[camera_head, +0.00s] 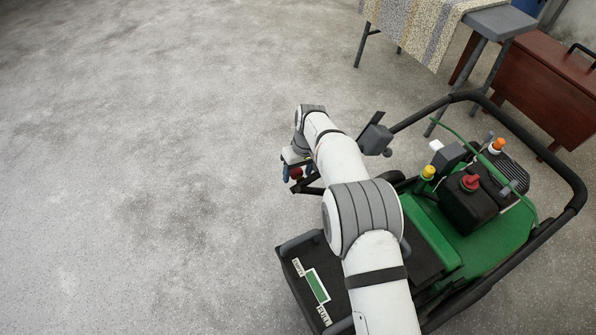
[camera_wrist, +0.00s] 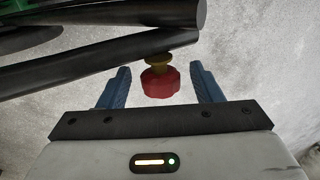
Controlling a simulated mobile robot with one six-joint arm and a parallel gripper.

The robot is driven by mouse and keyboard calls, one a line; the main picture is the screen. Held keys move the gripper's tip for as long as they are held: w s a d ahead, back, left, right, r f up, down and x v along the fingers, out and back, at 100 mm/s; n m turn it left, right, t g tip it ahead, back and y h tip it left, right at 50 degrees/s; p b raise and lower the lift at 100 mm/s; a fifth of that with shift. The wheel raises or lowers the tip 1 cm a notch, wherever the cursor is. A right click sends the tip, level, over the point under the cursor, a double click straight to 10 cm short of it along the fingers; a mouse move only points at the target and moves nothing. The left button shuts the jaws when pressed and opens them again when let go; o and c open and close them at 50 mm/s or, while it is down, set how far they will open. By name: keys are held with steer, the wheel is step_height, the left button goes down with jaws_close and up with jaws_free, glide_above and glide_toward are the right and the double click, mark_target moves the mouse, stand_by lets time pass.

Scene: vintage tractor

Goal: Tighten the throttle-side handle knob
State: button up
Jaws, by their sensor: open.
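A red lobed knob (camera_wrist: 160,83) with a yellow collar sits under a black handle tube (camera_wrist: 110,70) in the wrist view. My gripper (camera_wrist: 160,88) is open, with one blue finger on each side of the knob. Gaps show between both fingers and the knob, so neither appears to touch it. In the head view, the red knob (camera_head: 296,173) shows small beside my gripper (camera_head: 298,174), partly hidden by my arm. The lower part of the handle is also behind my arm there.
The green machine (camera_head: 455,215) has a black tubular frame (camera_head: 575,180), with yellow, red and orange caps on top. A grey control box (camera_head: 375,139) is on the handle near my arm. A cloth-covered table (camera_head: 420,25) and a brown cabinet (camera_head: 545,85) stand behind. The concrete floor at left is clear.

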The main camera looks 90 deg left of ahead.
mark_target(298, 170)
steer(key=shift+c, duration=0.2)
steer(key=c, duration=1)
steer(key=shift+o, duration=0.2)
steer(key=shift+s+t+y, duration=0.15)
steer(key=shift+t+y, duration=0.15)
steer(key=shift+t, duration=0.4)
steer(key=o, duration=1)
steer(key=shift+r, duration=3.95)
